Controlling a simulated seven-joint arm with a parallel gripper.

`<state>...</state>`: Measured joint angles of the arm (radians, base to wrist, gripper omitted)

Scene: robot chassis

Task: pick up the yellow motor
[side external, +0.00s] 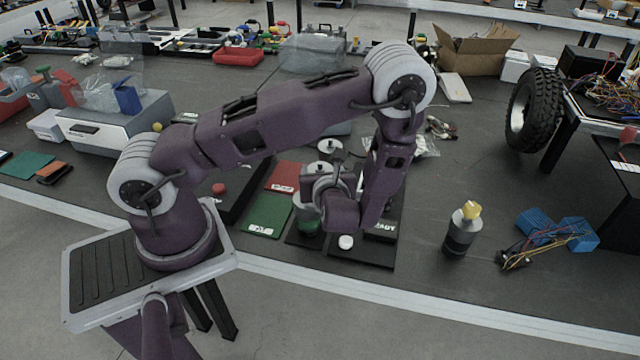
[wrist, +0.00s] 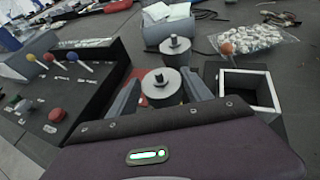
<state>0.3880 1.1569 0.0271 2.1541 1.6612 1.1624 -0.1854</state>
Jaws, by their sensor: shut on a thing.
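A dark cylindrical motor with a yellow top (side external: 461,230) stands upright on the bench, right of my arm and well apart from my gripper. My gripper (side external: 308,194) is low over the middle of the bench. In the wrist view my gripper (wrist: 162,82) is shut on a grey cylindrical motor (wrist: 161,90) with a short shaft on top.
Green (side external: 268,215) and red (side external: 286,176) mats lie left of my gripper. A control box with coloured levers (wrist: 68,75) and a square open holder (wrist: 250,88) flank it. Blue blocks with wires (side external: 560,233) lie right of the yellow-topped motor. A large tyre (side external: 533,110) stands behind.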

